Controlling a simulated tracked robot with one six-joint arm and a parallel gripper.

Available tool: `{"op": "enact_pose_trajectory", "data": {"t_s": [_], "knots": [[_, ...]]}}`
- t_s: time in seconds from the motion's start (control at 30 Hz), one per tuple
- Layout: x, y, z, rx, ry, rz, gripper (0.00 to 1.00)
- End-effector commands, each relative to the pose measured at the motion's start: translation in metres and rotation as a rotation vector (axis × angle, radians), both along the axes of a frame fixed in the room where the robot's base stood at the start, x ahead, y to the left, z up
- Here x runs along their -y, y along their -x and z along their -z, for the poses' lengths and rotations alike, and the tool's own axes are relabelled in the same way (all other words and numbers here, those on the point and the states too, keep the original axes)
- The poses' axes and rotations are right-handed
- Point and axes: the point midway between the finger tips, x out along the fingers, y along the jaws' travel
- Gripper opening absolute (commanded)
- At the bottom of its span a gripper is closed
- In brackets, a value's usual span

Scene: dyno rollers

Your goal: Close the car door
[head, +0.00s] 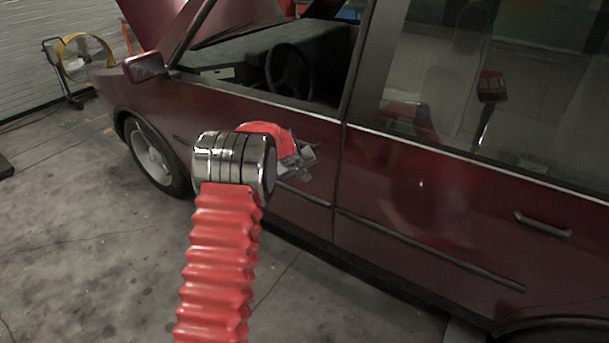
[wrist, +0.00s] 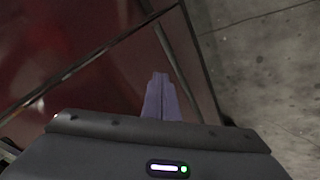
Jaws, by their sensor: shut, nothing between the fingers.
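The dark red car fills much of the head view. Its front door (head: 235,115) has an open window frame, and a narrow dark seam separates it from the rear door (head: 400,200). I cannot tell whether the front door is fully latched. My gripper (head: 308,160) is at the rear part of the front door, just below the window; whether it touches is unclear. My arm's joint partly hides the door panel and its handle area. In the wrist view my fingers (wrist: 160,92) are shut together and empty, over a dark red panel (wrist: 60,40) with trim strips.
The rear door handle (head: 543,224) is at the right. A side mirror (head: 144,67) sticks out at the door's front. A yellow fan (head: 85,57) stands by the white brick wall. The concrete floor (head: 90,250) beside the car is clear.

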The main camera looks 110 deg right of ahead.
Motion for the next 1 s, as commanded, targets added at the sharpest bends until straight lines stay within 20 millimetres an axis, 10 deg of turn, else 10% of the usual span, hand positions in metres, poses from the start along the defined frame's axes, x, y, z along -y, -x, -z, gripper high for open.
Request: {"op": "enact_pose_trajectory", "data": {"t_s": [1.0], "knots": [[-0.012, -0.004, -0.016, 0.001, -0.001, -0.001, 0.00]]}}
